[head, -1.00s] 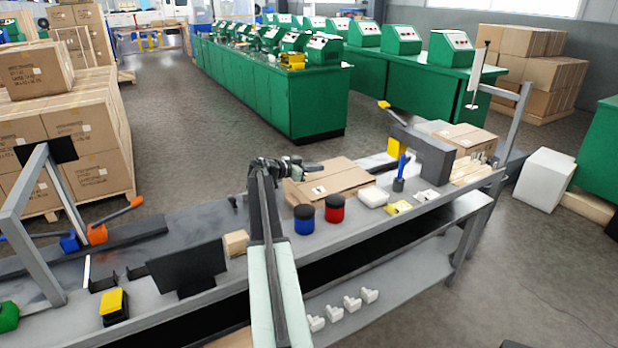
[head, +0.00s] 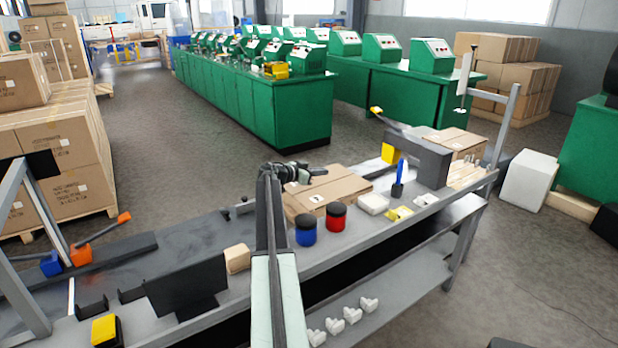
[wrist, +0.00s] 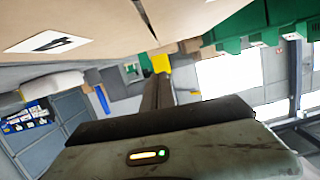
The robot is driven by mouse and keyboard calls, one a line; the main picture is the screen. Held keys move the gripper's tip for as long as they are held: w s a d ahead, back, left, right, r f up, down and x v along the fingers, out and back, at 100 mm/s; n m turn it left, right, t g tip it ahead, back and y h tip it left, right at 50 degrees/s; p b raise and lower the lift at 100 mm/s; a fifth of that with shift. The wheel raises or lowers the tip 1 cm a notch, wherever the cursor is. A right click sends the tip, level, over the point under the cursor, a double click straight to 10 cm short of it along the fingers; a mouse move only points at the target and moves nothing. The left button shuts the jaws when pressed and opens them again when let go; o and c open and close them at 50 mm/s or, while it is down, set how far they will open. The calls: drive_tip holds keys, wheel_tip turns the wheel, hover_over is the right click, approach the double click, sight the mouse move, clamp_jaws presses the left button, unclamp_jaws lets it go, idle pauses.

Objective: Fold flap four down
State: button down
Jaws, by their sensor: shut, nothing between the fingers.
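A brown cardboard box (head: 345,186) sits on the grey bench in the middle of the head view, its top looking nearly flat. A white label (head: 317,199) shows on its near left part. In the wrist view the cardboard flap (wrist: 105,22) fills the upper left, and its white label (wrist: 48,41) bears a figure that looks like 4. A dark narrow gap runs beside the flap there. My gripper (head: 318,172) is shut and empty, over the far left part of the box. Whether it touches the cardboard, I cannot tell.
A blue jar (head: 306,226) and a red jar (head: 336,216) stand just in front of the box. A white packet (head: 373,204) and a dark grey press (head: 430,160) are to its right. A small carton (head: 237,258) and a black panel (head: 186,285) stand left of my arm.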

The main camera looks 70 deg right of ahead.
sight(322, 186)
drive_tip(key=shift+s+d+f+b, duration=0.1)
drive_tip(key=shift+d+f+b, duration=0.1)
drive_tip(key=shift+f+b, duration=0.8)
drive_tip(key=shift+d+f+b, duration=0.2)
drive_tip(key=shift+f+b, duration=0.7)
drive_tip(key=shift+f, duration=0.2)
drive_tip(key=shift+f+b, duration=0.9)
drive_tip(key=shift+b, duration=0.1)
drive_tip(key=shift+a+r, duration=0.15)
drive_tip(key=shift+r, duration=0.05)
wheel_tip(322, 186, up, 6)
drive_tip(key=p, duration=0.6)
drive_tip(key=v, duration=0.3)
drive_tip(key=f+v, duration=0.1)
drive_tip(key=v, duration=0.2)
drive_tip(key=p+v, duration=0.1)
drive_tip(key=v, duration=0.2)
drive_tip(key=shift+w+a+f, duration=0.1)
drive_tip(key=shift+w+a, duration=0.25)
